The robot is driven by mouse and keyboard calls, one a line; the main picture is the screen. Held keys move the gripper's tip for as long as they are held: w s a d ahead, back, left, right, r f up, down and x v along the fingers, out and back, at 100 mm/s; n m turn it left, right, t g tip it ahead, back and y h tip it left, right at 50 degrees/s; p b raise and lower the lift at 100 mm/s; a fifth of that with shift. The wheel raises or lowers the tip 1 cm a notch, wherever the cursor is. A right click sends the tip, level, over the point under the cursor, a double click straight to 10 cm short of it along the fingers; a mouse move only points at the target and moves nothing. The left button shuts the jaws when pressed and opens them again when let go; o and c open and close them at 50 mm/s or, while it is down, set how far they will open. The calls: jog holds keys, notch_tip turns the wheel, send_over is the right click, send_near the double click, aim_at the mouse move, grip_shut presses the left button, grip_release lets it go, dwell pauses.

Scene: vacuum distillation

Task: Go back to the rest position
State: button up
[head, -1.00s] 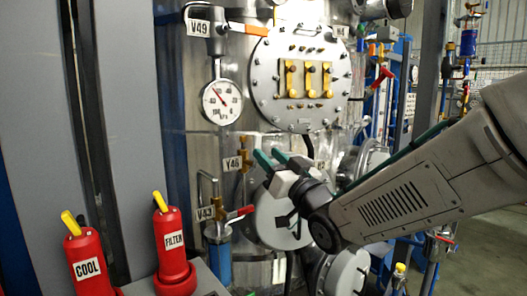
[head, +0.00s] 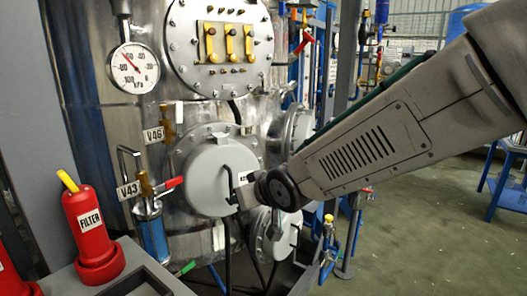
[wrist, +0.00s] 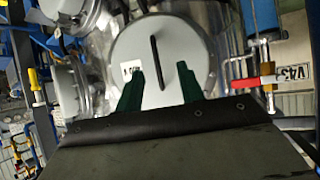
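My gripper (wrist: 159,82) shows in the wrist view as two green fingers, apart, with nothing held between them. Beyond them is a round grey cover (wrist: 137,45) with a dark bar handle. In the head view my arm reaches in from the right, and its wrist end is in front of the same grey cover (head: 208,168). The fingers cannot be made out clearly in the head view. I cannot tell the exact gap between fingers and cover.
The steel vessel carries a pressure gauge (head: 134,69), a bolted flange with yellow handles (head: 230,42) and the V43 valve's red handle (head: 169,185). Open floor (head: 420,230) lies at the right, with a blue stand (head: 507,190) beyond.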

jog(key=s+d+f+m+g+h, duration=0.1)
jog(key=s+d+g+h, duration=0.15)
jog(key=s+d, duration=0.4)
jog(key=s+d+f+m+g+h, duration=0.1)
jog(key=s+d+f+g+h, duration=0.2)
jog(key=d, duration=0.7)
jog(key=s+d+r+m+g, duration=0.1)
jog(key=s+d+r+m, duration=0.1)
jog(key=s+d, duration=0.5)
jog(key=s+d+r+m+g, duration=0.1)
jog(key=s+d+r+m, duration=0.1)
jog(key=s+d, duration=0.5)
jog(key=shift+s+d+r+m+h, duration=0.2)
jog(key=shift+s+d+m+h, duration=0.25)
jog(key=shift+s, duration=2.85)
